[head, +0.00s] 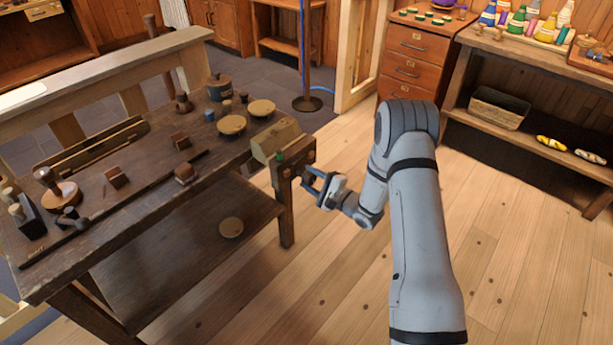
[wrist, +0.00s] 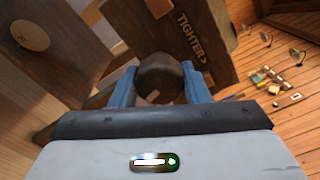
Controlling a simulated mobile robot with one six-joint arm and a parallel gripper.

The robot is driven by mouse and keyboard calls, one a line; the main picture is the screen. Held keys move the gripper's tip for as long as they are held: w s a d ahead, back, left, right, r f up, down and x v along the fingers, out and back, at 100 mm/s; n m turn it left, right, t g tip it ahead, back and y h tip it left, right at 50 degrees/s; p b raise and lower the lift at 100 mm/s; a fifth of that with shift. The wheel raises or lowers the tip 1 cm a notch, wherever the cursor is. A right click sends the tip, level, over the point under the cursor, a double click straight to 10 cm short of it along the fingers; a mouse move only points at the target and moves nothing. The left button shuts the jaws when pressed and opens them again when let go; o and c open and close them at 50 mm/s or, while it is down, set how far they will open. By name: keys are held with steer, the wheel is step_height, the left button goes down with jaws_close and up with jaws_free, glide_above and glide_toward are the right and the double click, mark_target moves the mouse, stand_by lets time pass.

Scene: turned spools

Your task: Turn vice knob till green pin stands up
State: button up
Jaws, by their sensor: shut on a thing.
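The wooden vice (head: 293,168) is on the right end of the dark workbench. My gripper (head: 312,182) is at the vice's outer face. In the wrist view, its two blue fingers (wrist: 160,88) are shut on the dark round knob (wrist: 160,70), one on each side. A wooden board behind the knob bears the word "TIGHTER" and an arrow. The pin is not visible in the wrist view.
The workbench (head: 135,185) carries bowls, small blocks and tools. A round piece (head: 231,227) lies on its lower shelf. A drawer cabinet (head: 415,55) and a side table with bottles and a basket (head: 498,108) stand at the right. The floor (head: 520,240) around my arm is clear.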

steer(key=shift+d+f+m, duration=0.15)
steer(key=shift+m, duration=0.45)
steer(key=o, duration=1)
steer(key=shift+p+v, duration=0.4)
steer(key=shift+v, duration=3.5)
